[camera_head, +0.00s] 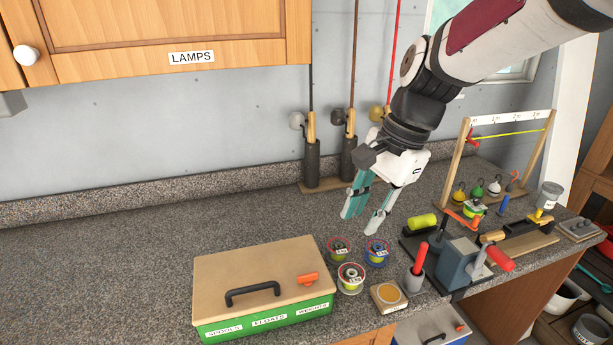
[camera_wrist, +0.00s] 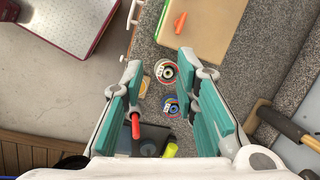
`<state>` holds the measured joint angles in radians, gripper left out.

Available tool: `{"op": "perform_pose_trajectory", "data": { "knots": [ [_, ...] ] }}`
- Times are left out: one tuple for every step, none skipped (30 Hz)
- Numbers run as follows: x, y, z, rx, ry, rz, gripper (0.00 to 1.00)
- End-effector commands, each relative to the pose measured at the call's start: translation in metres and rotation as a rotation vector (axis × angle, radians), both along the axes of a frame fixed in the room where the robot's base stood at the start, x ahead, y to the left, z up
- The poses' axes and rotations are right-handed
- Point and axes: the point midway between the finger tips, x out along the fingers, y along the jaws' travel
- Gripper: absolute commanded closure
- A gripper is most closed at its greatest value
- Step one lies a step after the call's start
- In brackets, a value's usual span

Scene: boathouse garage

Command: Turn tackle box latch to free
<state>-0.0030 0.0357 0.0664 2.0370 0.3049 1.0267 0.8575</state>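The tackle box (camera_head: 215,278) is a green box with a tan lid, closed, on the counter in the head view. Its front carries labels such as FLOATS and WEIGHTS. A black handle (camera_head: 252,293) and a small orange latch (camera_head: 308,279) sit on the lid, the latch near its right edge. In the wrist view the lid (camera_wrist: 205,32) is at the top, with the orange latch (camera_wrist: 180,22) on it. My gripper (camera_head: 364,217) is open and empty above the counter, behind and to the right of the box, apart from the latch.
Several line spools (camera_head: 351,277) stand right of the box. A round-topped wooden block (camera_head: 388,296), a red-handled tool in a grey cup (camera_head: 416,278) and a blue vise (camera_head: 456,262) are farther right. Rods stand behind in a rack (camera_head: 326,185). The counter's left is clear.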

Motion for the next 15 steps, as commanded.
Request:
{"op": "perform_pose_trajectory", "data": {
  "knots": [
    [0.014, 0.007, -0.015, 0.021, 0.052, -0.054, 0.72],
    [0.021, 0.011, -0.021, 0.034, 0.081, -0.090, 0.72],
    [0.029, 0.016, -0.029, 0.048, 0.115, -0.131, 0.72],
    [0.034, 0.019, -0.035, 0.059, 0.139, -0.161, 0.72],
    [0.039, 0.022, -0.040, 0.067, 0.161, -0.188, 0.72],
    [0.044, 0.026, -0.046, 0.075, 0.186, -0.219, 0.72],
    [0.048, 0.028, -0.050, 0.081, 0.202, -0.239, 0.72],
    [0.050, 0.030, -0.053, 0.086, 0.217, -0.257, 0.72],
    [0.053, 0.032, -0.057, 0.091, 0.232, -0.275, 0.72],
    [0.055, 0.033, -0.059, 0.094, 0.241, -0.287, 0.72],
    [0.056, 0.034, -0.061, 0.096, 0.248, -0.295, 0.72],
    [0.057, 0.036, -0.063, 0.099, 0.256, -0.304, 0.72],
    [0.058, 0.036, -0.065, 0.099, 0.260, -0.308, 0.72],
    [0.057, 0.037, -0.067, 0.100, 0.262, -0.310, 0.72],
    [0.057, 0.039, -0.070, 0.100, 0.264, -0.312, 0.72]
  ]
}}
